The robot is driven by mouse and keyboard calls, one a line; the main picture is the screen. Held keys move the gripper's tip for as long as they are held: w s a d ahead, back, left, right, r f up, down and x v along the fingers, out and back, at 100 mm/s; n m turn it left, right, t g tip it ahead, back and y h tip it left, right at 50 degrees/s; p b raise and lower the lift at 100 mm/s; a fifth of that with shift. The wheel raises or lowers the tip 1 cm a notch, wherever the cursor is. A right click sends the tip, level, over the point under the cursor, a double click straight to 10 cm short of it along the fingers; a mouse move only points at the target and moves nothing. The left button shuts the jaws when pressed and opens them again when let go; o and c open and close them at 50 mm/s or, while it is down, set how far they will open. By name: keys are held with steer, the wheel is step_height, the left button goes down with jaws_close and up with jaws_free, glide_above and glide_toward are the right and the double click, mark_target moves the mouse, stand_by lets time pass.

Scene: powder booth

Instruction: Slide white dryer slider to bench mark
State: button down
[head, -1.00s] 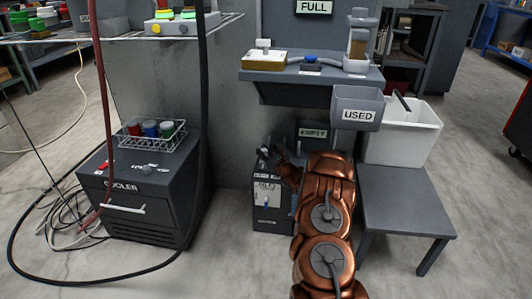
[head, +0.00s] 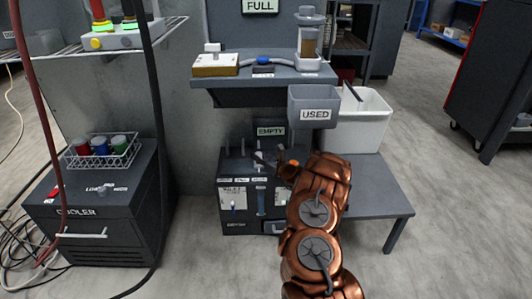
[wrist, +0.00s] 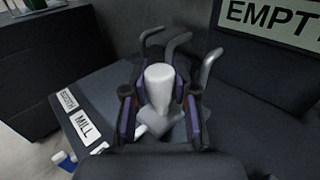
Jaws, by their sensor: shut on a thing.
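The dark dryer unit (head: 228,224) stands on the floor under the bench, with controls and labels on its top. My gripper (head: 270,163) is over its top in the head view. In the wrist view my gripper (wrist: 160,108) is shut around a pale white knob (wrist: 158,85), which stands upright between the dark, purple-edged fingers. I take this knob for the white slider. Grey bent levers stand behind it. A MILL label (wrist: 84,126) and another small label (wrist: 65,99) lie to the left. The knob's base and slot, and any bench mark, are largely hidden by the fingers.
An EMPTY sign (head: 270,131) stands behind the unit. The USED bin (head: 313,108) hangs above right, beside a white tub (head: 362,120). A low dark table (head: 375,190) is at the right. The cooler (head: 95,215) stands left, with open floor between.

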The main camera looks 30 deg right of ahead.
steer(key=shift+s+d, duration=0.15)
steer(key=shift+s, duration=0.05)
steer(key=shift+f, duration=0.1)
steer(key=c, duration=0.9)
jaws_free()
steer(key=shift+s, duration=0.1)
steer(key=v, duration=1.2)
steer(key=shift+d, duration=0.1)
